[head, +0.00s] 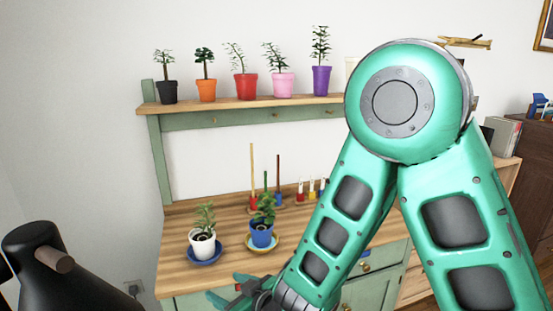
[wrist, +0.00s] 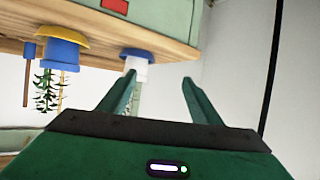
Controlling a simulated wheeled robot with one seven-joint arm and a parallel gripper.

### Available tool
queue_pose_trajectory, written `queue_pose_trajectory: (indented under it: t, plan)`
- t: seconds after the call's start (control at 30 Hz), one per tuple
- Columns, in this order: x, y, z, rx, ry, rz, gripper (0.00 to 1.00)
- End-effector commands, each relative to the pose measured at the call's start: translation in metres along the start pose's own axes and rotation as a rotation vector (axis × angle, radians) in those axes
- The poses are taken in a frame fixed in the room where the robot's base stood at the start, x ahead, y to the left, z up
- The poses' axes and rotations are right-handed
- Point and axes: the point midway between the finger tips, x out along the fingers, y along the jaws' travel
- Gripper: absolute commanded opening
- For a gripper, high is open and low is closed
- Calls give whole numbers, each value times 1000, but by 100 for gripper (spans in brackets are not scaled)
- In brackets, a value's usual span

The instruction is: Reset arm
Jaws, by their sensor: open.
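My arm is teal and folds across the right of the head view, with the elbow high. My gripper (head: 228,287) is low in front of the bench's front edge. In the wrist view, which looks upside down, my gripper (wrist: 160,78) has its two green fingers spread, with nothing held between them. The white pot (head: 203,246) with a plant stands on a blue saucer (head: 205,258). The blue pot (head: 262,235) with a plant stands on a yellow saucer (head: 277,245). Both pots also show beyond the fingers in the wrist view, apart from them.
The wooden bench top (head: 175,262) has a shelf (head: 220,103) above it with several potted plants. Upright colored sticks (head: 265,185) stand at the back of the bench. A black object (head: 55,265) is at lower left. A dark cabinet (head: 535,150) is at right.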

Motion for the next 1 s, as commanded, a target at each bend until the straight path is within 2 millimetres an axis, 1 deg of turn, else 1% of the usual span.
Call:
queue_pose_trajectory:
  t: [0.03,0.17,0.37,0.47,0.53,0.57,0.6,0.67,0.7,0.77,0.8,0.87,0.9,0.97,1.0]
  plan:
    - [-1,12,0,3,-16,20,58]
    - [-9,37,0,8,-64,68,58]
    - [-30,91,3,34,-152,164,58]
    - [-50,127,7,60,-211,230,58]
    - [-70,158,11,90,-263,289,58]
    - [-81,172,13,105,-290,317,58]
    - [-98,192,17,130,-327,356,58]
    - [-127,219,23,174,-384,416,58]
    - [-147,236,28,206,-422,454,58]
    - [-180,257,36,259,-479,508,58]
    - [-203,269,42,299,-516,543,58]
    - [-239,284,51,365,-573,593,58]
    - [-263,291,57,412,-608,624,58]
    - [-301,297,67,488,-662,666,58]
    - [-326,299,74,541,-696,691,58]
